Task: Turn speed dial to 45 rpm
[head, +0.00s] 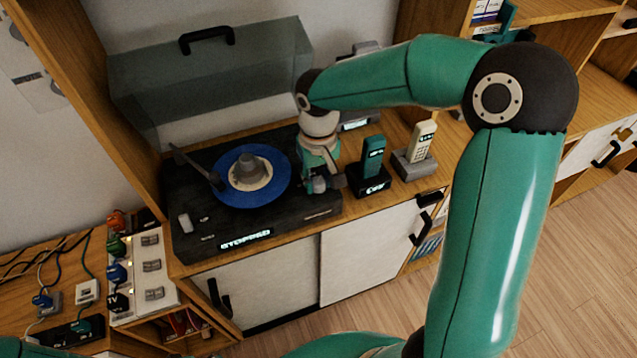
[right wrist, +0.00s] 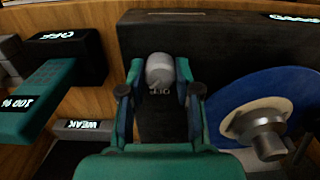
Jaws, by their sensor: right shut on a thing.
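The record player (head: 190,225) is a dark deck on the wooden cabinet, with a blue record (head: 228,192) on its platter. A lit sign on its front edge appears to read "STOPPED". My right gripper (head: 322,182) reaches down over the deck's right end. In the right wrist view my right gripper (right wrist: 160,80) is shut on the grey speed dial (right wrist: 159,68), a short round knob, with a teal finger on each side. Small lettering beside the dial is partly hidden and unreadable, so I cannot tell its setting. My left gripper is not in view.
The clear lid (head: 215,85) stands open behind the deck. A teal handset (head: 373,155) and a cream handset (head: 422,138) stand in docks just right of my right gripper. The tonearm (head: 196,168) is left of the record. Switches and cables lie at the lower left.

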